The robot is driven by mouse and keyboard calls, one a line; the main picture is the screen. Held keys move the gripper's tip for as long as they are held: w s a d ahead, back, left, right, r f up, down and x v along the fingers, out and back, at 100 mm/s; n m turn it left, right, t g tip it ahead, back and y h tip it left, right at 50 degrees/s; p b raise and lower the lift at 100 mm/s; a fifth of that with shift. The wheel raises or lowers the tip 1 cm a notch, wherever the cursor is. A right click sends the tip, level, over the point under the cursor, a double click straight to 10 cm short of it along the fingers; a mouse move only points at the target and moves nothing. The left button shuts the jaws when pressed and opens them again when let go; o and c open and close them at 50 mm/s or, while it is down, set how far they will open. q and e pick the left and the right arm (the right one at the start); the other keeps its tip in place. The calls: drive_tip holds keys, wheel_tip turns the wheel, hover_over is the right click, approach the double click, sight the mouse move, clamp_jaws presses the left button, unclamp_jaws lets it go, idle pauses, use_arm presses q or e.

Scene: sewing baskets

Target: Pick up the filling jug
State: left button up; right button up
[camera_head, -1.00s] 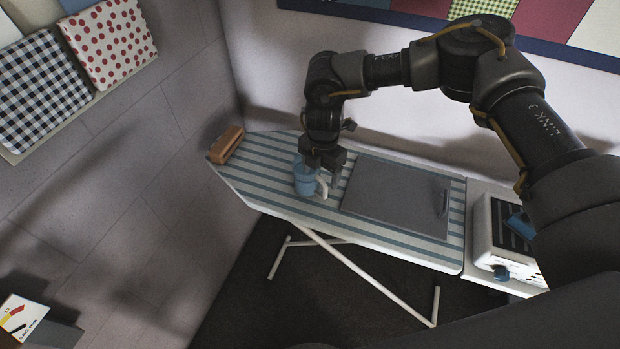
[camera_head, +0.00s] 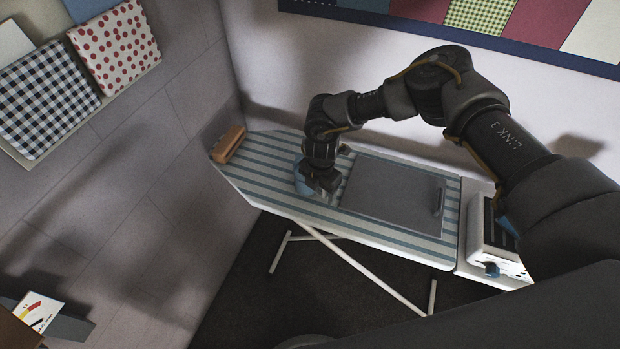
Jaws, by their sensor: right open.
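The blue filling jug (camera_head: 301,184) stands on the striped ironing board (camera_head: 270,187), left of the grey panel. Most of it is hidden behind my right gripper; only its left side and a bit of its rim show. My right gripper (camera_head: 322,190) is open and points down at the jug's right side, where the handle was seen. I cannot tell whether the fingers touch the jug. My left gripper is not in view.
A grey flat panel (camera_head: 390,198) lies on the board right of the jug. A brown block (camera_head: 228,144) sits at the board's left end. A white appliance (camera_head: 494,243) stands at the right end. Walls close in behind and left.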

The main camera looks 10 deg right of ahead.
drive_tip(key=c, duration=1.5)
drive_tip(key=shift+o, duration=0.2)
drive_tip(key=shift+r, duration=0.2)
drive_tip(key=shift+r+b, duration=0.4)
drive_tip(key=shift+r, duration=0.6)
drive_tip(key=s+a+r+b, duration=0.1)
drive_tip(key=s+r+b, duration=0.4)
drive_tip(key=s+r, duration=0.5)
drive_tip(key=shift+s+a+r, duration=0.15)
drive_tip(key=shift+s+r, duration=0.15)
drive_tip(key=shift+s, duration=1.55)
